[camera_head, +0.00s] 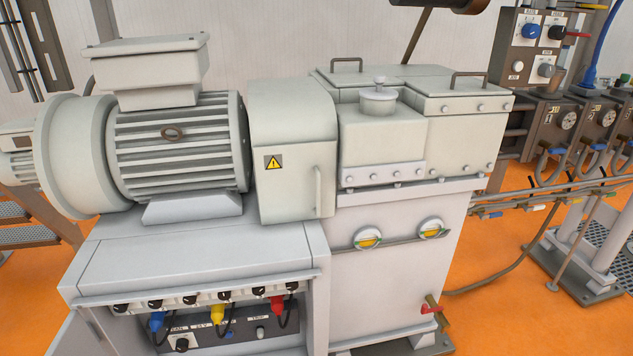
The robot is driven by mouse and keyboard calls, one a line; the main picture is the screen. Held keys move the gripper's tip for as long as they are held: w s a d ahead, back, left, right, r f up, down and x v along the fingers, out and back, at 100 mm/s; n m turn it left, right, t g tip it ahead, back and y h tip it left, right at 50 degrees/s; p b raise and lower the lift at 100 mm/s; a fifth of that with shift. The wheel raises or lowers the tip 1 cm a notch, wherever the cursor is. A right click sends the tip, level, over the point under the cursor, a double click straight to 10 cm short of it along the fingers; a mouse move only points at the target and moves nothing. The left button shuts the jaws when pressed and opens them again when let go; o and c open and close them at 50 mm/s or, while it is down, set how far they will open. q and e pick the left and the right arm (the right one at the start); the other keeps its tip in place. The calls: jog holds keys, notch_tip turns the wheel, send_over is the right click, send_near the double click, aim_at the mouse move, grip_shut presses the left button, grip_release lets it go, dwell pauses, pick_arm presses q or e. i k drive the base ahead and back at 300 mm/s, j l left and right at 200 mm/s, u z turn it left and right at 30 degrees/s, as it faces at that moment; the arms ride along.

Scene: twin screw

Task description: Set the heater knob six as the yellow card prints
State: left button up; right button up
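A row of several small black knobs (190,299) runs along the pale strip under the front edge of the grey cabinet's top, at the lower left. The rightmost knob (292,286) sits at the strip's right end; no number is legible on it, so I cannot tell whether it is knob six. The knobs' pointer settings are too small to read. I cannot make out a yellow card with print. Neither of my grippers shows.
Blue (157,321), yellow (217,315) and red (277,305) plugs with black cables hang just below the knobs. A large motor (175,150) stands on the cabinet top. Two round gauges (368,238) (432,229) and a red-handled valve (430,305) are to the right. Orange floor (500,320) is open at lower right.

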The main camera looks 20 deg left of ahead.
aim_at(290, 286)
jog(key=k+u, duration=0.35)
jog(key=k+j+u, duration=0.15)
jog(key=k+u, duration=0.2)
jog(key=k+j+u, duration=0.3)
jog(key=l, duration=0.1)
